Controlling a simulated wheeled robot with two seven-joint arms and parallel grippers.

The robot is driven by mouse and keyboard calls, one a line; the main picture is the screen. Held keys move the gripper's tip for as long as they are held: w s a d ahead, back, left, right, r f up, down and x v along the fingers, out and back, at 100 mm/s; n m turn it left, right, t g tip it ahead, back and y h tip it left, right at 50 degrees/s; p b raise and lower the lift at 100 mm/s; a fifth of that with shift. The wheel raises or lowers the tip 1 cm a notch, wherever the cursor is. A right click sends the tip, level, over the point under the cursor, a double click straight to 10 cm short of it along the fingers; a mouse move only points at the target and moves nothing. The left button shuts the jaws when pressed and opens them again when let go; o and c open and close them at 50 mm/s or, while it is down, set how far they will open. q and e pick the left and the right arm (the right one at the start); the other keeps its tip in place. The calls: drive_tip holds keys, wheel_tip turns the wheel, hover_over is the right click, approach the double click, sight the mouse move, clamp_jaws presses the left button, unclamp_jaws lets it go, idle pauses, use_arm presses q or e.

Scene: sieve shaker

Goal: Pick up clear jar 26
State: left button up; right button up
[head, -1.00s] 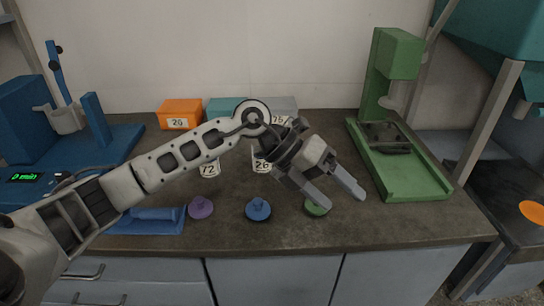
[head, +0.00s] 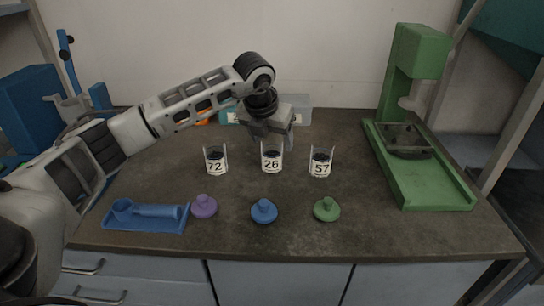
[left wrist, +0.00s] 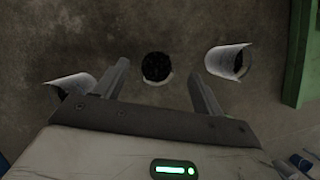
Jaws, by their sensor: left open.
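Clear jar 26 (head: 271,160) stands upright on the dark bench, between clear jar 72 (head: 215,161) on its left and clear jar 57 (head: 321,163) on its right. It has dark contents and a white label. My left gripper (head: 270,138) points down just above and behind jar 26. In the left wrist view, the dark round inside of jar 26 (left wrist: 157,67) shows between the two spread fingers (left wrist: 159,75). The fingers are open, and I see no grip on the jar. My right gripper is not in view.
Purple (head: 204,206), blue (head: 264,211) and green (head: 327,209) knobbed lids lie in front of the jars. A blue tray (head: 144,226) is at front left. A green press (head: 432,178) stands right. Boxes behind are partly hidden by my arm.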

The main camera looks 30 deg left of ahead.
sight(273, 151)
use_arm(q)
drive_tip(key=x, duration=0.5)
drive_tip(key=shift+a+f, duration=0.1)
drive_tip(key=shift+f, duration=0.35)
drive_tip(key=shift+r, duration=0.1)
drive_tip(key=c, duration=1.1)
